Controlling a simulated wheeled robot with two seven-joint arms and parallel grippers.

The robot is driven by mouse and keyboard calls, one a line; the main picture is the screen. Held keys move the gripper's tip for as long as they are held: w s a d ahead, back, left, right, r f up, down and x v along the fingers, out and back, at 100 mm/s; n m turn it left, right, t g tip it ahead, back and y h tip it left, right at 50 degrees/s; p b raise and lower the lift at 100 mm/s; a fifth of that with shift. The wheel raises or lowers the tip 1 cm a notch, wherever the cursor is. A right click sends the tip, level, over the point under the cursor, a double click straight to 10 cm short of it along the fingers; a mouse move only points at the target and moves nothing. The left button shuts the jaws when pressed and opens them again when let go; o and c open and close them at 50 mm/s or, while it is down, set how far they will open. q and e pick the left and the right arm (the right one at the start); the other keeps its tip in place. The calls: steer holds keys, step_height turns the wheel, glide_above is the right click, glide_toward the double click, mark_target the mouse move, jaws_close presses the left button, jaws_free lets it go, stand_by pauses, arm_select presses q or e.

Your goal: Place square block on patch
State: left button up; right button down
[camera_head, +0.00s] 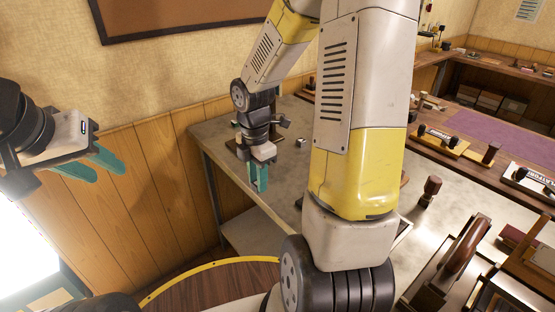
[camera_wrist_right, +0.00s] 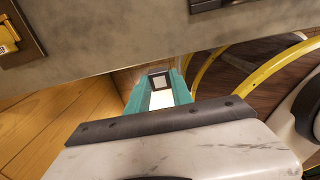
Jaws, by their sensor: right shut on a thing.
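My right gripper (camera_head: 260,178) hangs fingers down beside the near left edge of the grey table (camera_head: 215,130) in the head view. In the right wrist view its teal fingers (camera_wrist_right: 158,92) are shut on the square block (camera_wrist_right: 160,81), which shows a dark square outline with a lighter middle. In the head view the block is hidden by the fingers. My left gripper (camera_head: 95,168) is at the far left, away from the table, with its teal fingers apart and nothing between them. I cannot make out the patch for certain in either view.
A small metallic cube (camera_head: 301,142) lies on the table behind the right gripper. A dark wooden-handled stamp (camera_head: 430,188) stands farther right. A purple mat (camera_head: 488,130) lies on the right bench. My right arm hides much of the middle of the table.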

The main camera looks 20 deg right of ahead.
glide_above(281, 171)
steer(key=shift+s+f, duration=0.2)
steer(key=shift+f, duration=2.3)
steer(key=shift+f, duration=0.1)
steer(key=c, duration=1.1)
jaws_free()
steer(key=shift+c, duration=0.2)
